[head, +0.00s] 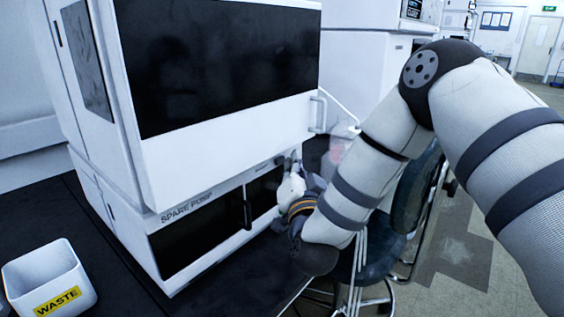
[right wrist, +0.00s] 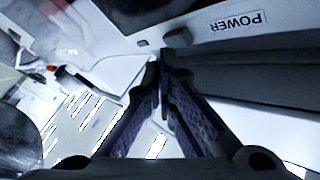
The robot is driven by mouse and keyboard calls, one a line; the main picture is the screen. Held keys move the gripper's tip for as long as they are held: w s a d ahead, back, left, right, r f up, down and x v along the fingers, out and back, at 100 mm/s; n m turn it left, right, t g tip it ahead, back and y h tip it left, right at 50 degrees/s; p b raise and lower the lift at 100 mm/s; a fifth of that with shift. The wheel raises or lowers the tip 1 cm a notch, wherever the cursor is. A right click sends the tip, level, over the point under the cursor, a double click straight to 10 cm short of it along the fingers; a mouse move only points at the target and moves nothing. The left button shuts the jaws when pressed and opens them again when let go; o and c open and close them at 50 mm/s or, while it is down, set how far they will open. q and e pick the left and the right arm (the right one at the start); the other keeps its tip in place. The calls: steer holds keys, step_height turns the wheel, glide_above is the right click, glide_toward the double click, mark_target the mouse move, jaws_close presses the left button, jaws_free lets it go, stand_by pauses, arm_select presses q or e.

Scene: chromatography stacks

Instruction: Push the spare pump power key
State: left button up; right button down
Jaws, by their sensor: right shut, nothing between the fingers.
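The spare pump (head: 215,225) is the lower white unit of the stack, with "SPARE PUMP" printed on its front edge. In the right wrist view a POWER label (right wrist: 238,21) sits on its white strip, and a small dark block, which looks like the power key (right wrist: 177,38), sits beside the label. My right gripper (right wrist: 164,62) is shut and empty, its fingertips right at this block; I cannot tell whether they touch it. In the head view my right gripper (head: 294,172) is at the right end of the pump's front and hides the key. My left gripper is not in view.
A white unit with a dark window (head: 215,65) and a side handle (head: 318,112) stands on the pump, above my gripper. A white WASTE bin (head: 50,280) is on the dark bench at left. A chair (head: 375,255) stands close under my right forearm.

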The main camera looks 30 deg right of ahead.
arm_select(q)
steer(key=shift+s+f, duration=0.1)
arm_select(e)
steer(key=shift+w+a, duration=0.2)
steer(key=shift+w, duration=0.25)
stand_by(0.4)
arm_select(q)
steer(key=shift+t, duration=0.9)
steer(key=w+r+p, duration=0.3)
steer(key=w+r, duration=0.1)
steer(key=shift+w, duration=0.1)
arm_select(e)
steer(key=s+d, duration=0.3)
steer(key=s, duration=0.4)
steer(key=shift+s, duration=0.15)
